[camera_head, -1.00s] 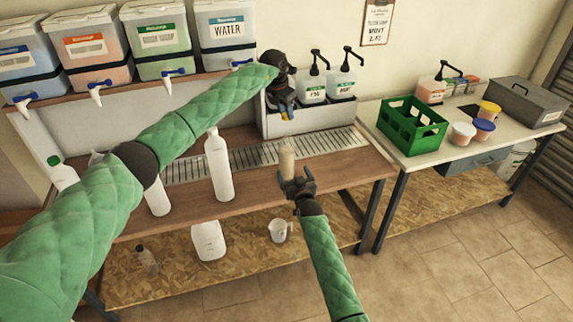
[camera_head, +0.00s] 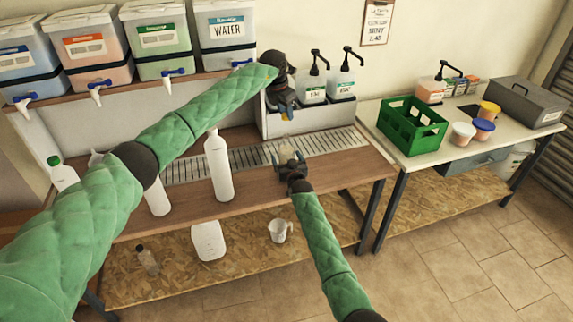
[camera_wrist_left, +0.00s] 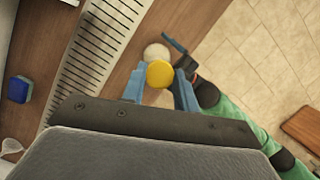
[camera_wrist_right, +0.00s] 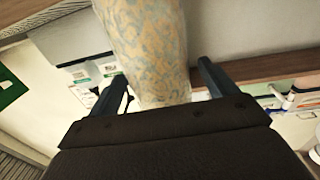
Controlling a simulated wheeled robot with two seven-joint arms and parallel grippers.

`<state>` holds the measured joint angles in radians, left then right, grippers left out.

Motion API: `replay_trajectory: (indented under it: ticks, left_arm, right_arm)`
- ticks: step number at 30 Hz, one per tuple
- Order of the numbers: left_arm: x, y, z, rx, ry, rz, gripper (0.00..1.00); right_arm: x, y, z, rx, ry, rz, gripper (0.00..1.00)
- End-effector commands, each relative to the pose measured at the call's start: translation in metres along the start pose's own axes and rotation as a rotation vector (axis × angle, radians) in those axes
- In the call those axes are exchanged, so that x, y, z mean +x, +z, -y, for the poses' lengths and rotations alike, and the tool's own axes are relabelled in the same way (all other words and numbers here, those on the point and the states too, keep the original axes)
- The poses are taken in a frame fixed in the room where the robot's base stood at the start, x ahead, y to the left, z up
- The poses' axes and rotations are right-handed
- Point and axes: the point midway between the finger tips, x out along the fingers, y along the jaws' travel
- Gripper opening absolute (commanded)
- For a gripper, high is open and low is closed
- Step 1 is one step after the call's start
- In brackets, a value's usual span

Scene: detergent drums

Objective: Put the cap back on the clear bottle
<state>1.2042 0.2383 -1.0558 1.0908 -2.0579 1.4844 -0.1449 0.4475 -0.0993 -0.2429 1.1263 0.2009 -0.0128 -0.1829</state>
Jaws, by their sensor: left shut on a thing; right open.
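The yellow cap (camera_wrist_left: 160,74) is held between the fingertips of my left gripper (camera_wrist_left: 160,88), which is shut on it. In the head view my left gripper (camera_head: 285,110) is high, above and beyond the bottle. The clear bottle (camera_wrist_right: 148,45) has mottled, cloudy sides and fills the middle of the right wrist view. In the head view the bottle (camera_head: 286,151) stands near the bench front, partly hidden by my right gripper (camera_head: 290,158). My right gripper is open, with one finger on each side of the bottle. Contact cannot be told.
White bottles (camera_head: 218,168) stand left on the wooden bench (camera_head: 262,190). A metal drain grate (camera_head: 240,153) runs behind. Pump bottles (camera_head: 340,84) stand at the back. A green crate (camera_head: 412,124) is on the right table. A jug (camera_head: 280,230) is on the lower shelf.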

Motion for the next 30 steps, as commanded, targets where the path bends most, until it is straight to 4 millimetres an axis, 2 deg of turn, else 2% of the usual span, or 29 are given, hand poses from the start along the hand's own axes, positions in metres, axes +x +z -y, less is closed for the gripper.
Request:
replay_trajectory:
  ticks: [7, 19, 27, 29, 30]
  left_arm:
    - [0.000, 0.000, 0.000, 0.000, 0.000, 0.000, 0.09]
    - [0.000, 0.000, 0.000, 0.000, 0.000, 0.000, 0.09]
    - [0.000, 0.000, 0.000, 0.000, 0.000, 0.000, 0.09]
    - [0.000, 0.000, 0.000, 0.000, 0.000, 0.000, 0.09]
    - [0.000, 0.000, 0.000, 0.000, 0.000, 0.000, 0.09]
  right_arm:
    - [0.019, 0.000, 0.000, 0.000, 0.000, 0.000, 0.85]
    - [0.022, 0.000, 0.000, 0.000, 0.000, 0.000, 0.85]
    - [0.022, 0.000, 0.000, -0.001, 0.000, 0.000, 0.32]
    - [0.022, 0.000, 0.000, -0.001, 0.000, 0.000, 0.20]
    - [0.022, 0.000, 0.000, -0.001, 0.000, 0.000, 0.18]
